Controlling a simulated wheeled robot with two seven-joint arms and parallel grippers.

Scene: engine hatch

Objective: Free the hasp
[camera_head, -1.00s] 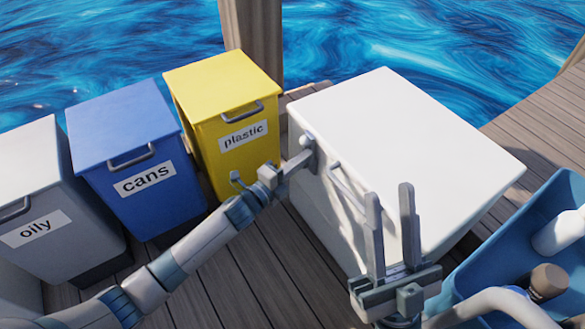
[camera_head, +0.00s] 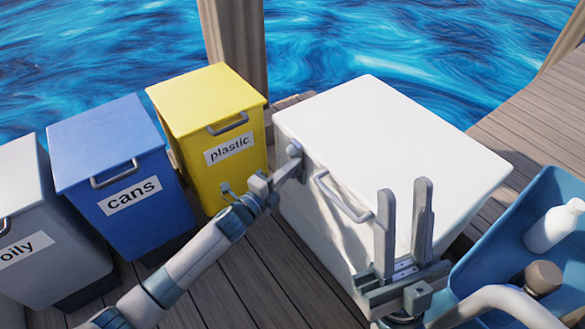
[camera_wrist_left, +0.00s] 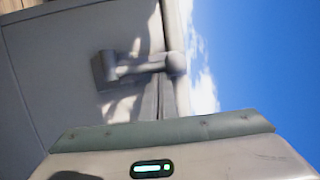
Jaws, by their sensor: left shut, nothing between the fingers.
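The hasp (camera_head: 294,150) is a small grey fitting with a round knob, at the upper left of the front wall of a white box (camera_head: 400,130). In the left wrist view the hasp (camera_wrist_left: 138,67) is an arm between a square plate on the wall and a round end near the lid edge. My left gripper (camera_head: 297,164) is shut and empty, its tips at or just below the knob. In the wrist view its fingers (camera_wrist_left: 168,98) end close under the round end; contact cannot be told. My right gripper (camera_head: 404,190) is open and empty before the box.
A grey handle (camera_head: 342,198) sits on the box front, right of the hasp. Yellow (camera_head: 205,100), blue (camera_head: 105,140) and grey (camera_head: 40,230) bins stand left. A blue tray (camera_head: 510,220) with bottles is at right. Water lies behind the deck.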

